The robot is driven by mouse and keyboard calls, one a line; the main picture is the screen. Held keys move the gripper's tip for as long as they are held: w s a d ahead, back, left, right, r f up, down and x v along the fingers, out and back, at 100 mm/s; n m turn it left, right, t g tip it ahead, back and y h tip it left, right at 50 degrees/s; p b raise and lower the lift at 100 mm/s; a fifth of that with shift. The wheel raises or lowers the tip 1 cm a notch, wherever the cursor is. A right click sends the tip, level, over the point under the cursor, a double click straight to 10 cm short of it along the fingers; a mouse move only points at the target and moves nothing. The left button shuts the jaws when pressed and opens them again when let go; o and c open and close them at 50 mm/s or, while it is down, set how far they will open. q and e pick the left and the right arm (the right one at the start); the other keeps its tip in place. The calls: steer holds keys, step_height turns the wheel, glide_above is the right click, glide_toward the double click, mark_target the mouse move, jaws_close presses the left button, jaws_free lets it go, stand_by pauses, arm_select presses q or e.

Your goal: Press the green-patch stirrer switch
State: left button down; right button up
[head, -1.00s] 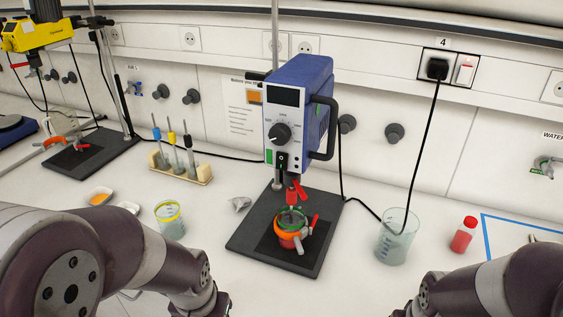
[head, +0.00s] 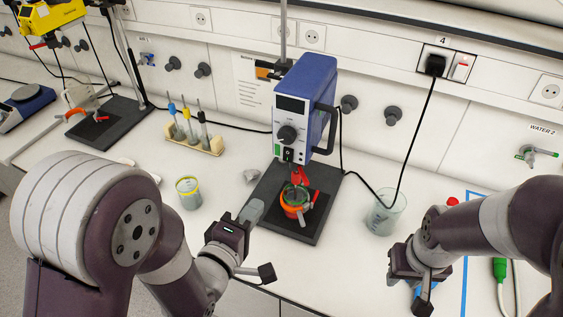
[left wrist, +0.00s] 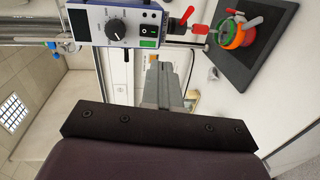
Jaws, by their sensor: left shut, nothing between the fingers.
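The blue stirrer (head: 306,92) hangs on a stand above a dark base plate (head: 265,205). Its front has a dial, a green patch (head: 276,150) and a black rocker switch (head: 288,155). In the left wrist view the green patch (left wrist: 149,30) shows right beside the switch (left wrist: 148,44). My left gripper (head: 253,210) is shut and empty, at the near left edge of the base plate, below and apart from the stirrer front. Its shut fingers show in the left wrist view (left wrist: 161,78). My right gripper (head: 422,285) is at lower right, its fingers not clear.
An orange-ringed vessel (head: 296,200) with red clamps sits under the stirrer. A yellow-rimmed beaker (head: 189,193) stands to the left, a clear beaker (head: 386,212) to the right. A tube rack (head: 195,142) stands at back left. A power cable runs to the wall socket.

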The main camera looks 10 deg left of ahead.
mark_target(287, 161)
arm_select(q)
steer(key=shift+r+n, duration=0.25)
steer(key=shift+n, duration=0.15)
steer(key=p+x, duration=0.1)
steer(key=x, duration=0.5)
steer(key=p+x, duration=0.1)
steer(key=x, duration=0.6)
steer(key=shift+w+r, duration=0.1)
steer(key=shift+r, duration=0.15)
steer(key=shift+w+d+f+p, duration=0.15)
steer(key=shift+w+p, duration=0.2)
steer(key=shift+w, duration=0.1)
steer(key=shift+f, duration=0.1)
